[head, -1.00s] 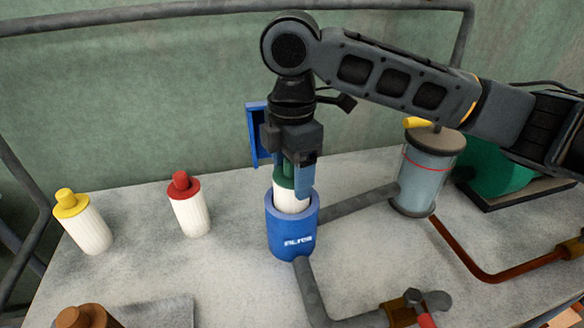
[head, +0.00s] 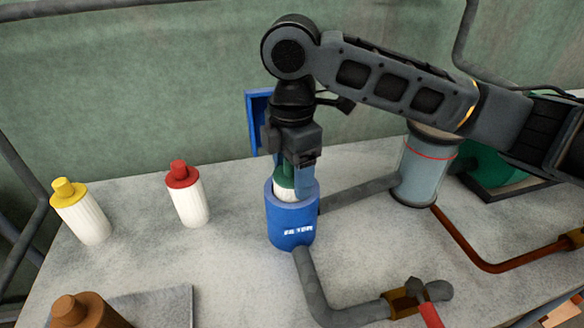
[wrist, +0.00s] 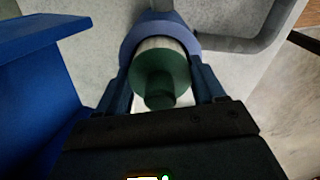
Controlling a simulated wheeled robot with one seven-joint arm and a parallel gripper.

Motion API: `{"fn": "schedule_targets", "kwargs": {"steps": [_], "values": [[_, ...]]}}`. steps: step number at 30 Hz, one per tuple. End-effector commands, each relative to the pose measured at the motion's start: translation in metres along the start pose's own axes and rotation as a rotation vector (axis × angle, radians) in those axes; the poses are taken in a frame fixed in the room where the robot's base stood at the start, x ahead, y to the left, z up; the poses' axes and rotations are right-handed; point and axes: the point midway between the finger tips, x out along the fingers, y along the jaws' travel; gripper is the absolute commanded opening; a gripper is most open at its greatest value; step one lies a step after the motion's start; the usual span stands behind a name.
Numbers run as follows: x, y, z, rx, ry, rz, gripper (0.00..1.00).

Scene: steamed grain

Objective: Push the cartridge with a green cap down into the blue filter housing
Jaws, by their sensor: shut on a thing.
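The white cartridge with a green cap (head: 285,180) stands upright, partly sunk in the blue filter housing (head: 291,220). A short band of its white body shows above the housing rim. In the wrist view the green cap (wrist: 162,75) lies between the fingers, with the housing rim (wrist: 130,45) around the cartridge. My gripper (head: 293,180) points down from above and is shut on the cartridge at its cap. The lower part of the cartridge is hidden inside the housing.
A blue hinged lid (head: 258,115) stands open behind the housing. A yellow-capped cartridge (head: 82,212) and a red-capped cartridge (head: 187,197) stand to the left. Grey pipes (head: 318,290) run from the housing. A clear cylinder (head: 424,175) stands to the right.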

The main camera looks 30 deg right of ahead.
Motion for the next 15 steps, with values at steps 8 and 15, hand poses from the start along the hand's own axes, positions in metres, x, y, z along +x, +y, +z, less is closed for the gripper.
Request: {"fn": "schedule_targets", "kwargs": {"steps": [8,15], "values": [[0.0083,-0.0001,0.0000,0.000,0.001,0.000,0.11],[0.0082,0.0000,0.0000,0.000,0.000,0.000,0.88]]}}
